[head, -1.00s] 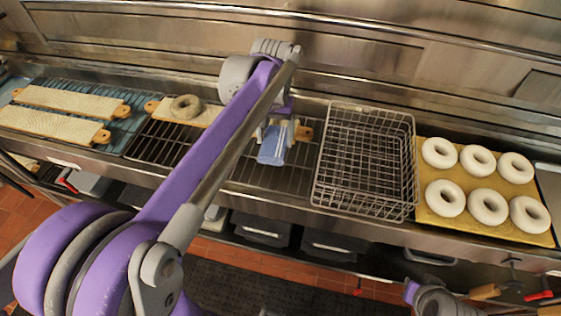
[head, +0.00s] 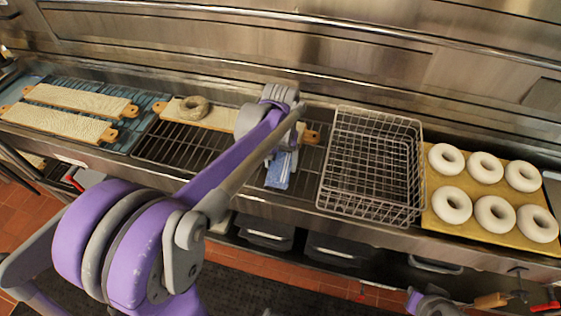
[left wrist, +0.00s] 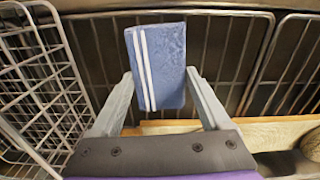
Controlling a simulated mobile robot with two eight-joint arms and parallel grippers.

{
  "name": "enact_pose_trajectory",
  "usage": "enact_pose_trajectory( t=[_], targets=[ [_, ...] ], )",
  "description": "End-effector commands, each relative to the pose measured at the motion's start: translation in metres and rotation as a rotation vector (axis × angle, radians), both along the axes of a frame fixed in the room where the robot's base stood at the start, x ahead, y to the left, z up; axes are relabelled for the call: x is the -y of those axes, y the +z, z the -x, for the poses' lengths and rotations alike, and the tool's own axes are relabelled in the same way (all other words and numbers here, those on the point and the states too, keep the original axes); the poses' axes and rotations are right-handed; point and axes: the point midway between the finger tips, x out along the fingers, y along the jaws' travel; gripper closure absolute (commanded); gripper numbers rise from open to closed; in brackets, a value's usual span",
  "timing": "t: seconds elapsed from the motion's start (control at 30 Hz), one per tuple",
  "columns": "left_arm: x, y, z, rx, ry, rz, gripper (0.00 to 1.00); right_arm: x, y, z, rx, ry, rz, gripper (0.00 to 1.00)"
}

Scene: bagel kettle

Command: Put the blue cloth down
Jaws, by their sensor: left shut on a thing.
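The blue cloth (head: 279,172), with white stripes, hangs below my left gripper over the dark wire rack (head: 185,146), left of the wire basket. In the left wrist view the folded cloth (left wrist: 172,62) sits between the two fingers of my left gripper (left wrist: 158,82), which is shut on it. Rack bars show behind the cloth. Whether its lower edge touches the rack, I cannot tell. In the head view my left arm hides much of the gripper. Part of my right arm shows at the bottom right, but its gripper fingers do not.
An empty wire basket (head: 371,165) stands right of the cloth. A yellow board (head: 456,228) with several pale bagels lies further right. A board (head: 222,117) with one bagel lies behind my left arm. Covered boards (head: 60,122) lie at left. The rack's left part is bare.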

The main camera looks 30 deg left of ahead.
Motion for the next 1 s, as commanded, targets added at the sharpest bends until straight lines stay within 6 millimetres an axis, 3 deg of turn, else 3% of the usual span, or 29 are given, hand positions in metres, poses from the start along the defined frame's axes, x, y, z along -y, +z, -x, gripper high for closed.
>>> enact_pose_trajectory(
  t=[0.27, 0.3, 0.4, 0.7, 1.0],
  targets=[
    [0.0, -0.002, 0.0, 0.0, 0.0, 0.0, 0.78, 0.0, 0.0, 0.0, 0.0, 0.0, 0.0, 1.0],
    [0.0, -0.001, 0.0, 0.0, 0.0, 0.0, 0.15, 0.0, 0.0, 0.0, 0.0, 0.0, 0.0, 1.0],
    [0.0, -0.001, 0.0, 0.0, 0.0, 0.0, 0.0, 0.0, 0.0, 0.0, 0.0, 0.0, 0.0, 1.0],
    [0.0, -0.007, 0.0, -0.001, 0.0, 0.0, 0.0, 0.0, -0.004, 0.001, -0.002, 0.0, 0.0, 1.0],
    [0.002, 0.048, -0.004, 0.0, -0.001, 0.0, 0.0, 0.0, -0.002, 0.001, -0.001, 0.0, 0.0, 1.0]
  ],
)
